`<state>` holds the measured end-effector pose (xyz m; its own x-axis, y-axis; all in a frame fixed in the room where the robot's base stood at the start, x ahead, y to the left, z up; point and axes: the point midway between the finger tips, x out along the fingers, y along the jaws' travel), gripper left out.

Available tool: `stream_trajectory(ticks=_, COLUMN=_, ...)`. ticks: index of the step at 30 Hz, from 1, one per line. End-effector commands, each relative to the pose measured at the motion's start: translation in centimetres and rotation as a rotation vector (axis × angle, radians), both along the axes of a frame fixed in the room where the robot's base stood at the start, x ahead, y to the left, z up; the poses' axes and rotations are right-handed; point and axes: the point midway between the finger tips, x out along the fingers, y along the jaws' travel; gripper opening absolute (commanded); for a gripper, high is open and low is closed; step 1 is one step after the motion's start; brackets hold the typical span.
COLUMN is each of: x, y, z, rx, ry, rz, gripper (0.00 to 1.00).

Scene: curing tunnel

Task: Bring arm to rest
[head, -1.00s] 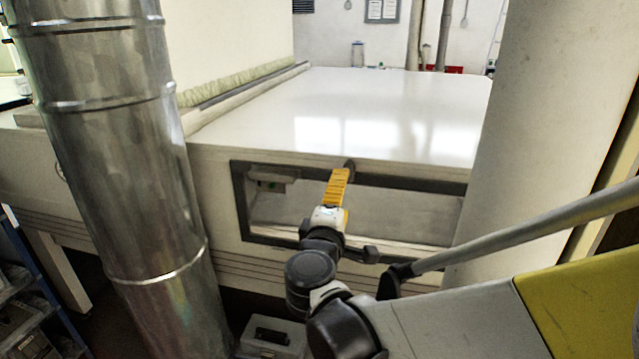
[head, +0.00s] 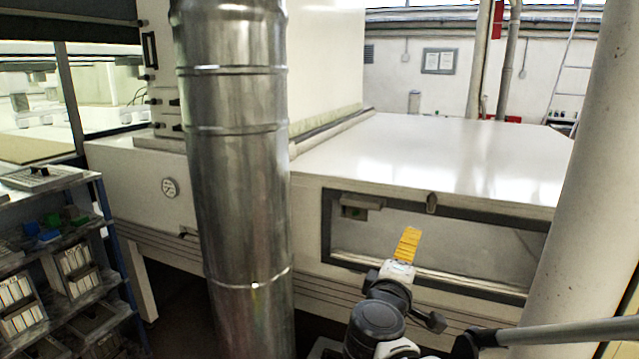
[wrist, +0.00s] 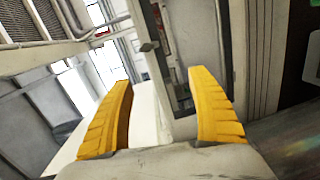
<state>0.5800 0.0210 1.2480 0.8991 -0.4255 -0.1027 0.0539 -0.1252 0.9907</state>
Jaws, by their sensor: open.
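My gripper (head: 408,243) shows yellow ribbed fingers in the head view, held out in front of the long framed window (head: 450,250) in the white machine's side. In the wrist view my gripper (wrist: 160,115) has its two yellow fingers apart, with nothing between them. The white machine top and its side lie beyond the fingers there. I cannot tell the gap between the fingertips and the machine.
A shiny metal duct (head: 238,180) stands left of my arm. A pale column (head: 583,190) stands at the right. A shelf rack (head: 65,262) with trays is at the far left. The machine's flat white top (head: 450,155) is bare.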

Motion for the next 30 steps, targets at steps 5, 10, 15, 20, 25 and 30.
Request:
stream_trajectory(ticks=5, x=-2.7, y=-3.2, z=-2.3, rx=0.188, ry=0.067, rz=-0.072, gripper=0.68)
stream_trajectory(ticks=10, x=-6.4, y=-5.6, z=-5.2, rx=0.414, ry=0.138, rz=-0.153, gripper=0.68)
stream_trajectory(ticks=15, x=-12.7, y=-6.6, z=-9.6, rx=0.762, ry=0.233, rz=-0.266, gripper=0.68)
stream_trajectory(ticks=20, x=-18.8, y=-4.6, z=-13.2, rx=1.127, ry=0.315, rz=-0.36, gripper=0.68)
stream_trajectory(ticks=25, x=-21.9, y=-2.2, z=-14.5, rx=1.345, ry=0.355, rz=-0.397, gripper=0.68)
stream_trajectory(ticks=30, x=-22.5, y=-1.5, z=-14.6, rx=1.398, ry=0.366, rz=-0.402, gripper=0.68)
